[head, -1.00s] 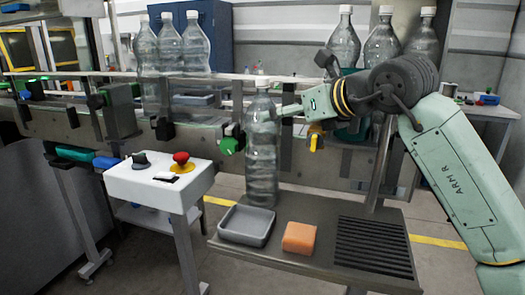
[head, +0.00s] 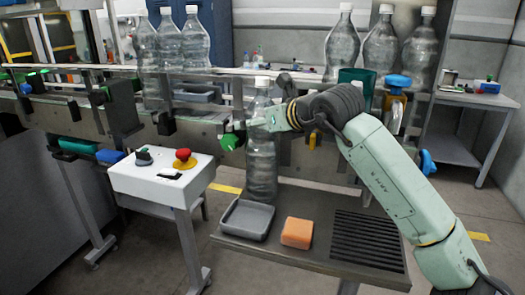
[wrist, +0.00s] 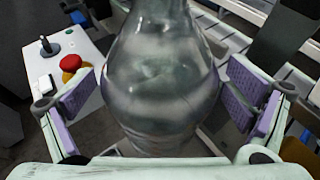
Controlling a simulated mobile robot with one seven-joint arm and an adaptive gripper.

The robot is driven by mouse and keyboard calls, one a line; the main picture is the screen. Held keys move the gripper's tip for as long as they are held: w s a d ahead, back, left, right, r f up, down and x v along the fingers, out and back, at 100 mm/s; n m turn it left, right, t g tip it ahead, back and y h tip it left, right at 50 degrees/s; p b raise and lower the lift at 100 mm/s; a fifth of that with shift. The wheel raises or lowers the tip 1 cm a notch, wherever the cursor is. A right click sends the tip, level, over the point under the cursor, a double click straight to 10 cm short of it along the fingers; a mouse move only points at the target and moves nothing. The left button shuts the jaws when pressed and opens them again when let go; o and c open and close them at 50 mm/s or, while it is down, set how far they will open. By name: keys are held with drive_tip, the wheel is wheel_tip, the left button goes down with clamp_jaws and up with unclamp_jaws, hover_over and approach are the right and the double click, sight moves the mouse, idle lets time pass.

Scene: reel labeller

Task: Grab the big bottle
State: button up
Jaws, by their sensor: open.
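The big bottle (head: 262,160) is clear with a white cap and stands upright on the small dark table, behind the grey tray. My gripper (wrist: 165,105) is open, with one purple-padded finger on each side of the bottle in the wrist view. The bottle's body (wrist: 160,75) fills the space between the fingers, and a gap shows at least beside the right pad. In the head view my wrist hides part of the bottle's right side, and the fingers are hard to make out.
The table (head: 228,240) also holds a grey tray (head: 246,220), an orange sponge (head: 297,232) and a black grate (head: 368,241). A white control box (head: 160,180) with a red button stands at left. Several bottles (head: 380,48) stand on the conveyor behind.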

drive_tip(key=c, duration=2)
drive_tip(key=shift+r, duration=0.25)
drive_tip(key=shift+c, duration=0.3)
